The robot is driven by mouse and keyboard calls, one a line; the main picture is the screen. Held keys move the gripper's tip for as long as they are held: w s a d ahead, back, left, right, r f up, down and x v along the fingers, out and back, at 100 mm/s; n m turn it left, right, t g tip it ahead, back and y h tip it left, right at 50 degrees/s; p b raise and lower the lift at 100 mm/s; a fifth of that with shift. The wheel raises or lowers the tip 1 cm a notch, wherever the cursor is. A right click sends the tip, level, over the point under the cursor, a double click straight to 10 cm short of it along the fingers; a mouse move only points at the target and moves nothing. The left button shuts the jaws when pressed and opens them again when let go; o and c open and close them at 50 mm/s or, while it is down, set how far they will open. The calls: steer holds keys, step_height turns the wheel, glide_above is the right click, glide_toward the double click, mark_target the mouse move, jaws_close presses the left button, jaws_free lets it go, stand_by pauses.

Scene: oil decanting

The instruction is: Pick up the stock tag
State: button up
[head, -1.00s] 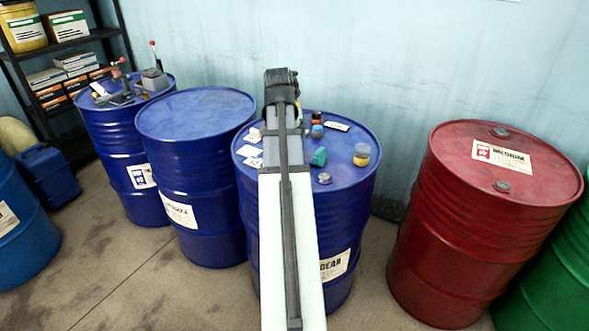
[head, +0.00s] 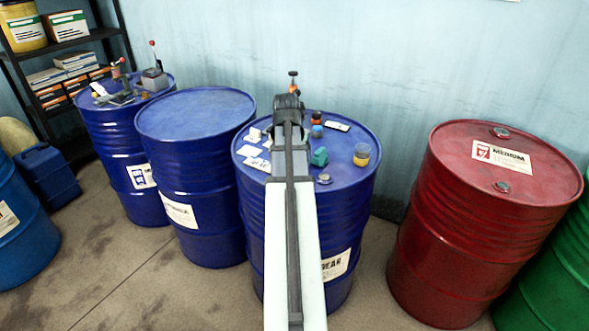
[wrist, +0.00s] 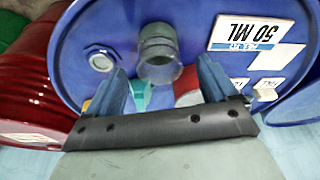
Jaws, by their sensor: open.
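Several white cards lie on the middle blue drum's top: one (head: 252,135) at the back left, one (head: 250,151) below it, a printed one (head: 258,164) nearer the front, and one (head: 337,127) at the back right. I cannot tell which is the stock tag.
The blue drum (head: 345,200) also carries a teal piece (head: 319,157), a yellow-and-blue jar (head: 361,155), small dark-and-orange pots (head: 316,118) and a metal cap (head: 324,179). An orange-topped item (head: 293,80) rises behind my gripper. A red drum (head: 450,225) stands right.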

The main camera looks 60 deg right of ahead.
steer(key=shift+x, duration=2.6)
steer(key=shift+c, duration=0.5)
steer(key=c, duration=1.1)
steer(key=shift+r, duration=5.05)
steer(key=shift+c, duration=0.2)
